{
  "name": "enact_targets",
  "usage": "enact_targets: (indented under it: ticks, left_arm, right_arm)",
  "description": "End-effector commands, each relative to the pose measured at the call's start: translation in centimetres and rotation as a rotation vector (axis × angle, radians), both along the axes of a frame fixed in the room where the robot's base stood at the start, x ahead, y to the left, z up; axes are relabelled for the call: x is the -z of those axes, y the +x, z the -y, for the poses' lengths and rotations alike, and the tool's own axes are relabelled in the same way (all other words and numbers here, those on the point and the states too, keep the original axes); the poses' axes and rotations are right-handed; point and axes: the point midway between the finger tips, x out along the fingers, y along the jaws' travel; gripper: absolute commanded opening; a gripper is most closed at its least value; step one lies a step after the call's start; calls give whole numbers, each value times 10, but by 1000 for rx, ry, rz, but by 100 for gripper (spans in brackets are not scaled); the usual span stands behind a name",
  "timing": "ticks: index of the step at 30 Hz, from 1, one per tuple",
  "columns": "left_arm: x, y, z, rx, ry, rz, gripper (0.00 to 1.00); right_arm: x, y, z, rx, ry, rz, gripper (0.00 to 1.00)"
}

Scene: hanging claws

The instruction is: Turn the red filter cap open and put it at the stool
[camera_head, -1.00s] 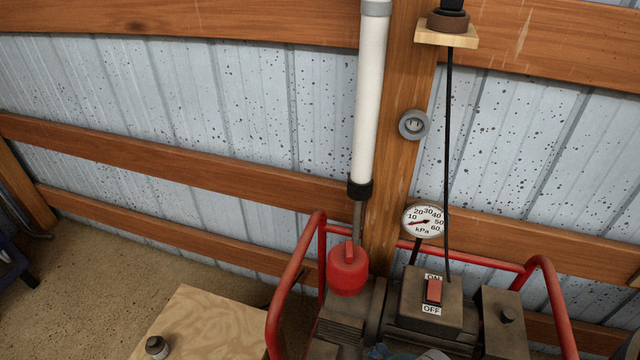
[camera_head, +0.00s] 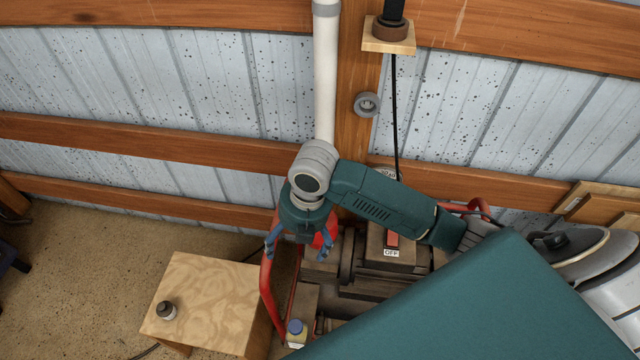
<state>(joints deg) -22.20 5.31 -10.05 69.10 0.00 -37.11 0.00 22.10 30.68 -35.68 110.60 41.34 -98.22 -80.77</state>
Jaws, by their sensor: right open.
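The red filter cap (camera_head: 327,232) sits on the machine's left part, mostly hidden behind my right gripper. My right gripper (camera_head: 302,255) points down at the cap with its fingers spread apart. I cannot tell whether the fingers touch the cap. The wooden stool (camera_head: 215,305) stands on the floor left of the machine. My left gripper is out of view.
The machine's red tube frame (camera_head: 268,290) stands between stool and machine. A red switch (camera_head: 392,240) with an OFF label is right of my gripper. A white pipe (camera_head: 326,80) runs down the post behind. Most of the stool top is clear.

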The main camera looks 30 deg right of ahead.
Motion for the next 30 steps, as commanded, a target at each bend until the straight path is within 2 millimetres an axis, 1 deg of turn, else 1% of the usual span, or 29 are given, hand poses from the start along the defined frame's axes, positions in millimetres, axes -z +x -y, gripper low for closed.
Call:
enact_targets:
  ticks: [1, 2, 3, 6, 9, 12, 14, 17, 20, 30]
  left_arm:
    - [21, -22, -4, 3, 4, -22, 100]
    - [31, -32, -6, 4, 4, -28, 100]
    - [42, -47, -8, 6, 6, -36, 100]
    - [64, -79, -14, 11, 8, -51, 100]
    - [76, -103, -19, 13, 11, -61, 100]
    - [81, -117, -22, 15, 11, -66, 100]
    - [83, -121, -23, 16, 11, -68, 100]
    - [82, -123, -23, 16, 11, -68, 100]
    - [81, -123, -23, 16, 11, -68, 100]
    - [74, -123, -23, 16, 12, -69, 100]
  right_arm:
    - [-10, 17, 18, -103, -46, 5, 90]
    - [-16, 24, 27, -166, -67, 1, 90]
    - [-22, 32, 38, -244, -91, -7, 90]
    - [-40, 48, 64, -403, -134, -26, 90]
    - [-55, 58, 83, -509, -156, -44, 90]
    - [-63, 63, 94, -571, -164, -53, 90]
    - [-65, 64, 97, -589, -166, -56, 90]
    - [-60, 64, 98, -598, -166, -60, 90]
    - [-47, 63, 97, -598, -164, -61, 90]
    - [13, 63, 97, -596, -165, -61, 90]
